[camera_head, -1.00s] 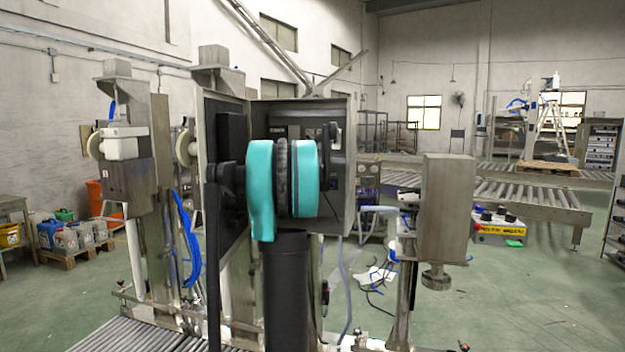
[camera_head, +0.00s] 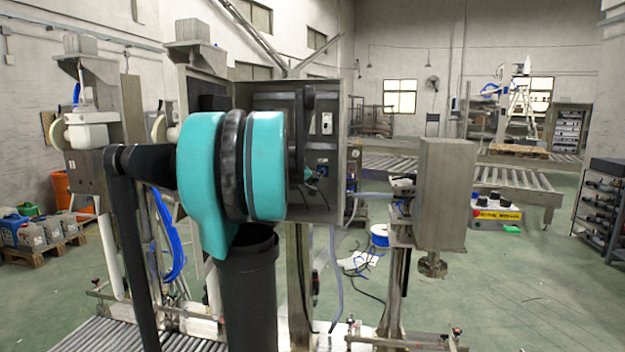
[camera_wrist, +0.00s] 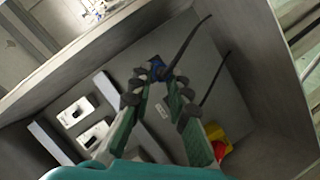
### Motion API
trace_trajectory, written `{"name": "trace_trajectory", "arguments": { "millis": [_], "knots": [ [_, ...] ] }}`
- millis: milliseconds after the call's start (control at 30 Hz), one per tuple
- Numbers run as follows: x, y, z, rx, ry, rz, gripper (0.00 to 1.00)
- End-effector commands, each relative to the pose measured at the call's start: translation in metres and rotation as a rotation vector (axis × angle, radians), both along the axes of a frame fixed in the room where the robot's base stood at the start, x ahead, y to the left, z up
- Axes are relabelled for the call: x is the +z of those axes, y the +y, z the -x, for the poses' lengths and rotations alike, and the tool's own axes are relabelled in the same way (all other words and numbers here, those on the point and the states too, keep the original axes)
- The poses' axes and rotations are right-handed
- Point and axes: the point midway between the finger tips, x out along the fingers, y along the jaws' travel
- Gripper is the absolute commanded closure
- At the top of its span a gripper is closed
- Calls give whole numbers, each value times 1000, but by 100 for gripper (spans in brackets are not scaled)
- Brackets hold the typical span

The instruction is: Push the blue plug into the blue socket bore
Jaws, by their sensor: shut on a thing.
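My gripper (camera_wrist: 157,74) is shut on the blue plug (camera_wrist: 154,65) in the wrist view, with the plug between its fingertips. A black cable runs from beside the plug up to the right. The plug and fingertips are in front of the grey inner panel of an open metal box (camera_wrist: 225,95). I cannot tell whether the plug touches the panel. The blue socket bore cannot be made out in the wrist view. In the head view my teal arm hides much of the box (camera_head: 348,125), and a small blue part (camera_head: 322,166) shows inside it.
Inside the box are white fittings (camera_wrist: 75,113) at left and a red-and-yellow part (camera_wrist: 218,148) at lower right. A second black cable hangs near the right side. The box walls enclose my gripper. A grey metal block (camera_head: 445,195) stands right of the box.

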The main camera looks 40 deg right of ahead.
Motion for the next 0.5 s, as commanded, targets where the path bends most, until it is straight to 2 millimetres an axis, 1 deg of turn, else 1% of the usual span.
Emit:
{"name": "trace_trajectory", "arguments": {
  "millis": [167, 500],
  "knots": [
    [0, -8, -6, -1, 0, -1, 100],
    [0, -32, -25, -1, 0, -1, 100]
  ]
}}
